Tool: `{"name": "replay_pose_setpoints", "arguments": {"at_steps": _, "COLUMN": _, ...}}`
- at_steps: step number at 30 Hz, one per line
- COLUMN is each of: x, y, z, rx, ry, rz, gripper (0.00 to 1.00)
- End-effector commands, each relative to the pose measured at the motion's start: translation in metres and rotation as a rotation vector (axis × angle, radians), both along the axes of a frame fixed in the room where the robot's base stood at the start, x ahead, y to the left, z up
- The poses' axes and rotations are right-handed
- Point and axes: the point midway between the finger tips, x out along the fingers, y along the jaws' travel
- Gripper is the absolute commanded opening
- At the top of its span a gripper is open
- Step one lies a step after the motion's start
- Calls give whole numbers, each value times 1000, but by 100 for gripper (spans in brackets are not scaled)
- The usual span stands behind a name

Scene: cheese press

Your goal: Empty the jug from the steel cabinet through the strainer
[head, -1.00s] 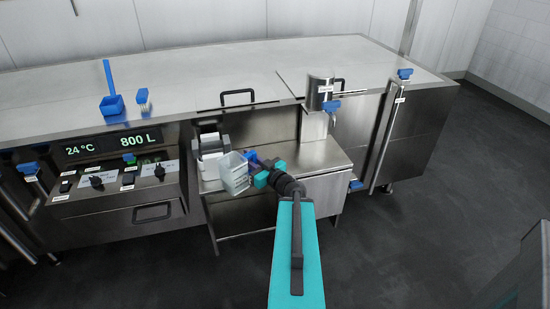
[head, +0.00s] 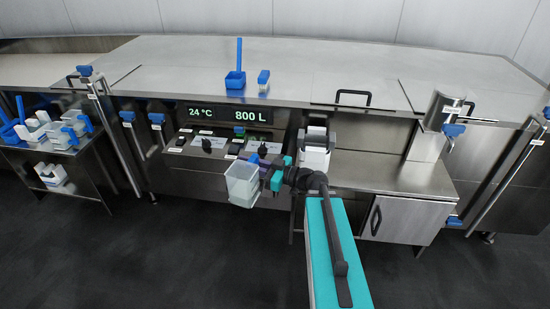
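The jug (head: 242,185) is a clear, boxy vessel with a pale bottom part, in front of the control panel. It looks upright. My gripper (head: 266,176) is at its right side and appears shut on its handle, which is mostly hidden by the fingers. The jug hangs clear of any surface. The steel cabinet (head: 396,222), with a dark door handle, stands under the steel shelf on the right. I cannot make out a strainer for certain; several small white and clear vessels with blue handles stand on a cart (head: 85,165) at the far left.
A white appliance (head: 315,148) stands on the shelf behind my arm. A steel container with a blue tap (head: 446,112) is at right. The dark floor at left front is clear.

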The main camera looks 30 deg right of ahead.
Motion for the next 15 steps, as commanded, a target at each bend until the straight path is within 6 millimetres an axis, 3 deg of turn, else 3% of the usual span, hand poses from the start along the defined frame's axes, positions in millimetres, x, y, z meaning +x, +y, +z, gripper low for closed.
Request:
{"name": "replay_pose_setpoints", "arguments": {"at_steps": 1, "x": 1, "y": 19, "z": 2, "rx": 2, "ry": -1, "rz": 44, "gripper": 0}}
{"name": "replay_pose_setpoints", "arguments": {"at_steps": 6, "x": -4, "y": 67, "z": 3, "rx": 2, "ry": 1, "rz": 163, "gripper": 0}}
{"name": "replay_pose_setpoints", "arguments": {"at_steps": 10, "x": -8, "y": 88, "z": 4, "rx": 2, "ry": 1, "rz": 216, "gripper": 0}}
{"name": "replay_pose_setpoints", "arguments": {"at_steps": 15, "x": -9, "y": 97, "z": 4, "rx": 3, "ry": 0, "rz": 239, "gripper": 0}}
